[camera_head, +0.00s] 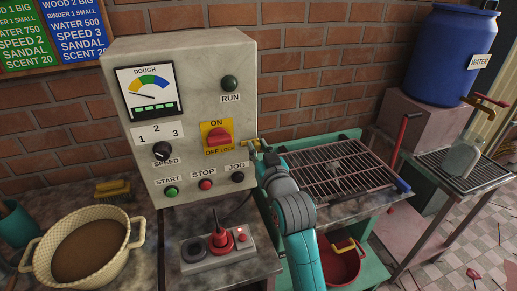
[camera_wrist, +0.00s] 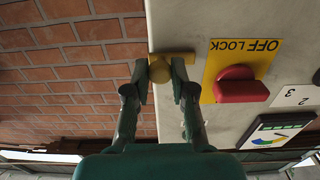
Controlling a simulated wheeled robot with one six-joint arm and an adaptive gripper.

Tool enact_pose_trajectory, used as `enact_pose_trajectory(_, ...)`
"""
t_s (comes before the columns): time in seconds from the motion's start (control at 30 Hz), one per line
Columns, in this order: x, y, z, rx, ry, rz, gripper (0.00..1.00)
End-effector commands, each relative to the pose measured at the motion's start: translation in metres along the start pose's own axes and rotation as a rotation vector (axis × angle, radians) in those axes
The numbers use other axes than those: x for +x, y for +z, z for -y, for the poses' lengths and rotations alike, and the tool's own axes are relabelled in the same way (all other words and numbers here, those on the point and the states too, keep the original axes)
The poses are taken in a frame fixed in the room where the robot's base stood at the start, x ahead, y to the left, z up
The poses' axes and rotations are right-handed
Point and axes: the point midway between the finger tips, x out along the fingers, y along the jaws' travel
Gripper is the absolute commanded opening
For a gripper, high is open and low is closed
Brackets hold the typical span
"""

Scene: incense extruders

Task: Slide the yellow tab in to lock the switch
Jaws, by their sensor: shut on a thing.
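The red switch (camera_head: 218,137) sits on a yellow plate (camera_head: 207,129) marked ON and OFF LOCK, on the front of the grey control box. The yellow tab (camera_head: 250,142) sticks out at the box's right edge, beside the switch and apart from its plate. My gripper (camera_head: 262,146) reaches up to that edge from the lower right. In the wrist view, which is upside down, my gripper (camera_wrist: 161,72) has one finger on each side of the tab's round yellow knob (camera_wrist: 160,71) and is shut on it. The red switch (camera_wrist: 240,86) shows to the right there.
The control box (camera_head: 190,58) carries a dough gauge, a speed dial and several buttons. A grill rack (camera_head: 335,170) with a red lever (camera_head: 398,140) stands right of my arm.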

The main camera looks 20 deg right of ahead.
Motion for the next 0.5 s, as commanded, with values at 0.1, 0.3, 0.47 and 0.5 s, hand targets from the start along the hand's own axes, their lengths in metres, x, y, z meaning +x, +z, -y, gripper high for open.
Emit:
enact_pose_trajectory(0.1,0.000,0.000,0.001,0.000,0.000,0.000,0.00)
enact_pose_trajectory(0.3,0.000,0.000,0.019,0.000,-0.004,0.001,0.00)
enact_pose_trajectory(0.47,0.000,0.000,0.031,0.000,-0.002,0.000,0.00)
enact_pose_trajectory(0.5,0.000,0.000,0.032,0.001,-0.002,0.000,0.00)
